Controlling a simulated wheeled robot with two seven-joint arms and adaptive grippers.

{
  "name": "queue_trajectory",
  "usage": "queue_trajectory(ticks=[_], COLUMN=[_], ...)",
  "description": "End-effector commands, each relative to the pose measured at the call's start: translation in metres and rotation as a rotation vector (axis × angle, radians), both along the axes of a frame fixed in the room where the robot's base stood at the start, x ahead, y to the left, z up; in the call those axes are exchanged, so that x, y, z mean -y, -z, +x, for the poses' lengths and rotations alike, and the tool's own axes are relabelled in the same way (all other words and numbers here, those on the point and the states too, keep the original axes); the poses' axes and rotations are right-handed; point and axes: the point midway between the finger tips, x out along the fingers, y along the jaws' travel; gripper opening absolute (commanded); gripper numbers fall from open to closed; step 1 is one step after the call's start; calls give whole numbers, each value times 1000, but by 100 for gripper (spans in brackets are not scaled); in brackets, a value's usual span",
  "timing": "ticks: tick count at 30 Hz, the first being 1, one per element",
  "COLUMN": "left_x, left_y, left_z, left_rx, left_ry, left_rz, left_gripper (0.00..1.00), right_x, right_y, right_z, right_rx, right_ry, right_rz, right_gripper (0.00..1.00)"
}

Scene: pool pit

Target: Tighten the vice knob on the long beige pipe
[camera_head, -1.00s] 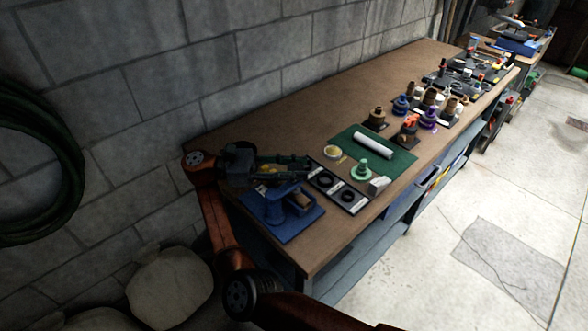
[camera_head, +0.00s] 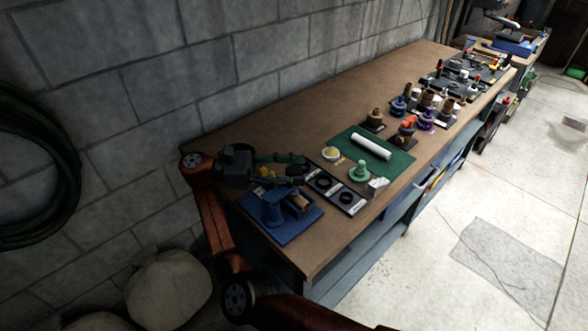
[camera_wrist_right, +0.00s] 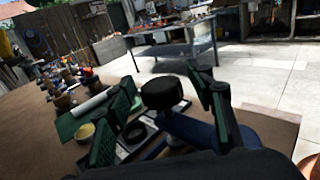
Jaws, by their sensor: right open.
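The blue vice (camera_head: 272,207) stands on a blue base at the near left end of the workbench, partly hidden under my right gripper (camera_head: 294,170). A brownish, beige piece (camera_head: 299,201) shows at its right side; I cannot tell whether it is the long pipe. In the right wrist view a black round knob (camera_wrist_right: 161,92) shows between the spread green fingers of the right gripper (camera_wrist_right: 163,80), with blue below it. The fingers are open, with gaps visible beside the knob. A white, pale pipe (camera_head: 371,146) lies on the green mat. My left gripper is not in view.
A dark tray with round holes (camera_head: 336,190) lies right of the vice. A pale green fitting (camera_head: 359,171) and a small bowl (camera_head: 331,154) stand by the green mat (camera_head: 397,159). Several fittings stand farther along. The bench top by the wall is clear.

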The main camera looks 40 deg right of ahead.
Motion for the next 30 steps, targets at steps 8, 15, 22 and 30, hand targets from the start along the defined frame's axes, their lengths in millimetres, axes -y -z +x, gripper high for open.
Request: queue_trajectory(ticks=[8,15,22,30], left_x=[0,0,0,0], left_y=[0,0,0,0], left_z=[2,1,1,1], left_rx=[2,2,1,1], left_ry=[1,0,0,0], left_rz=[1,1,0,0], left_gripper=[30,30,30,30], right_x=[0,0,0,0], right_y=[-23,-69,-96,-100], right_z=[0,0,1,1], right_rx=[4,4,1,-1], right_ry=[1,0,0,0], right_rz=[-2,-2,-1,0], right_gripper=[49,49,49,49])
